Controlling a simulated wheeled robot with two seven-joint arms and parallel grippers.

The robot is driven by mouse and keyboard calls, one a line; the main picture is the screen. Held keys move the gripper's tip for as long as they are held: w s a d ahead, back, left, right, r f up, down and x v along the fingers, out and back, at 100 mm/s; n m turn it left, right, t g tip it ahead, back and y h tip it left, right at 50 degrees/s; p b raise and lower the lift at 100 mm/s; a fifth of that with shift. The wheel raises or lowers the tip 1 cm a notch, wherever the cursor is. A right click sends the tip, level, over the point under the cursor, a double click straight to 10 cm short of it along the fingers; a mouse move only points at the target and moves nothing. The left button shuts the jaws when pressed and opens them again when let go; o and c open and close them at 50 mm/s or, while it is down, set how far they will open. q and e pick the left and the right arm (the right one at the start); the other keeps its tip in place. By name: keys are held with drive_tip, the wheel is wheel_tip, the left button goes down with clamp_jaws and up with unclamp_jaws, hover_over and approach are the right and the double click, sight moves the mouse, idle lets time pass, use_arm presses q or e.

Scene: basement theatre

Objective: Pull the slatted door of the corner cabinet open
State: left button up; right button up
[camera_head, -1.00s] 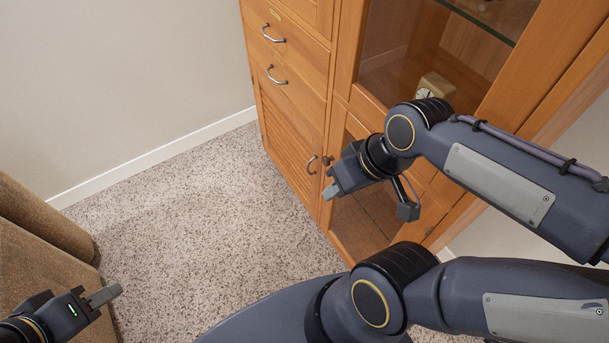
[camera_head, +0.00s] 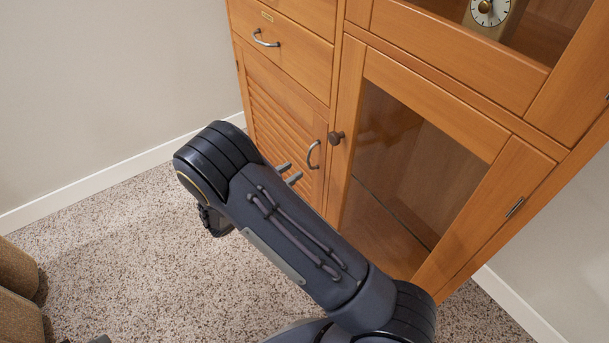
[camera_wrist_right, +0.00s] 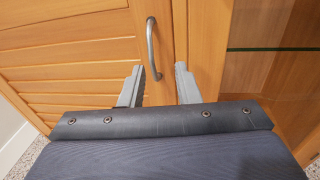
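The slatted door (camera_head: 270,120) of the wooden corner cabinet is shut, with a curved metal handle (camera_head: 313,155) near its right edge. In the right wrist view the handle (camera_wrist_right: 152,48) stands upright, ahead of and between the two grey fingertips. My right gripper (camera_head: 289,173) is open and empty, its fingers pointing at the door just left of the handle in the head view. I cannot tell whether a finger touches the handle. Its body is hidden behind my right forearm. Only a sliver of my left gripper (camera_head: 98,340) shows at the bottom edge.
A drawer (camera_head: 285,45) with a metal handle is above the slatted door. Speckled carpet (camera_head: 120,230) is free on the left, with brown upholstered furniture (camera_head: 15,290) beyond.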

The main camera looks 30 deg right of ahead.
sight(308, 158)
drive_tip(key=shift+n+t, duration=0.5)
drive_tip(key=x, duration=0.2)
drive_tip(key=b+x, duration=0.1)
drive_tip(key=x, duration=0.1)
drive_tip(key=f+b+x, duration=0.1)
drive_tip(key=x, duration=0.2)
drive_tip(key=shift+w, duration=0.45)
drive_tip(key=shift+c, duration=0.3)
clamp_jaws()
